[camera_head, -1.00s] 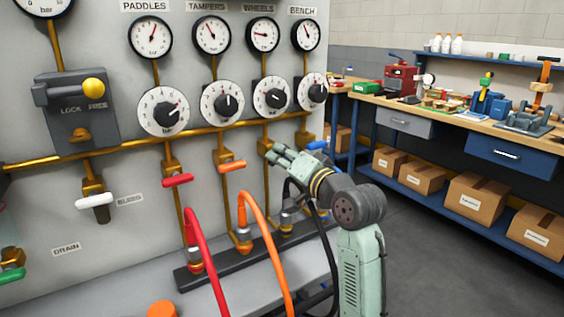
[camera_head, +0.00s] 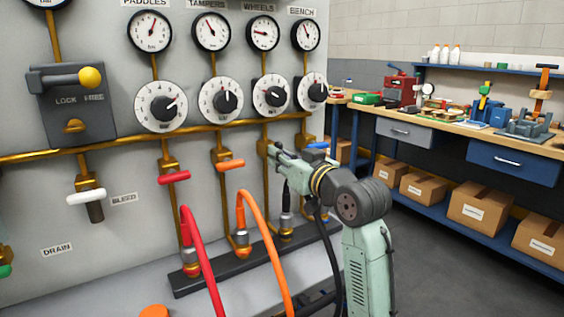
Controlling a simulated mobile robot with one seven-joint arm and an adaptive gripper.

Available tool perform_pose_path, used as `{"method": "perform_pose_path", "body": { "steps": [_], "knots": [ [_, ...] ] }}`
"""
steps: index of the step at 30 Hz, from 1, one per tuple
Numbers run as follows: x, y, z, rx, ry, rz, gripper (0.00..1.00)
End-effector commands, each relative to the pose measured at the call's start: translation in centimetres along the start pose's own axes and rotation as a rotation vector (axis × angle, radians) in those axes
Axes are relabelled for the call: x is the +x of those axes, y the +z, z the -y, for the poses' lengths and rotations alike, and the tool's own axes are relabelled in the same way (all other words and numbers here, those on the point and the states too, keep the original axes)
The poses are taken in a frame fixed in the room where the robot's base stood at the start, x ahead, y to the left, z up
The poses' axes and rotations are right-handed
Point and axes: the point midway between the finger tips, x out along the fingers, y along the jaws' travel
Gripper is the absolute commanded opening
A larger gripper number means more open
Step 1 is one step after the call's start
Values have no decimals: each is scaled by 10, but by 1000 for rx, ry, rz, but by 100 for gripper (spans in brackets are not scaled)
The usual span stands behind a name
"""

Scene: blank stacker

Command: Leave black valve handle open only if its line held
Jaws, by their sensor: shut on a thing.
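My gripper (camera_head: 273,151) is at the valve on the WHEELS line, the third line from the left. Its fingers are closed there, shut on the black valve handle, which they hide; I cannot tell its angle. A black hose fitting (camera_head: 286,225) stands below it. Above are the WHEELS regulator dial (camera_head: 272,95) and the WHEELS gauge (camera_head: 262,34), whose needle points left. The red valve handle (camera_head: 174,177) and orange valve handle (camera_head: 230,165) lie roughly crosswise to their pipes. The blue valve handle (camera_head: 318,146) is partly hidden behind my gripper.
A grey lever box marked LOCK and FREE (camera_head: 75,105) has a yellow knob (camera_head: 90,78). A white bleed handle (camera_head: 86,197) hangs below. Red hose (camera_head: 200,245) and orange hose (camera_head: 268,240) arch out in front. A workbench (camera_head: 440,119) stands at the right, with open floor before it.

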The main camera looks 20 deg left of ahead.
Motion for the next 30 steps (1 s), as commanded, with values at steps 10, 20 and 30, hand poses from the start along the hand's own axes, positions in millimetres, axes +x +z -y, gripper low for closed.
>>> {"method": "perform_pose_path", "body": {
  "steps": [10,20,30],
  "knots": [
    [0,0,1,-66,-2,1,0],
    [0,0,1,-67,-2,2,0],
    [0,0,0,-66,-1,1,32]
  ]
}}
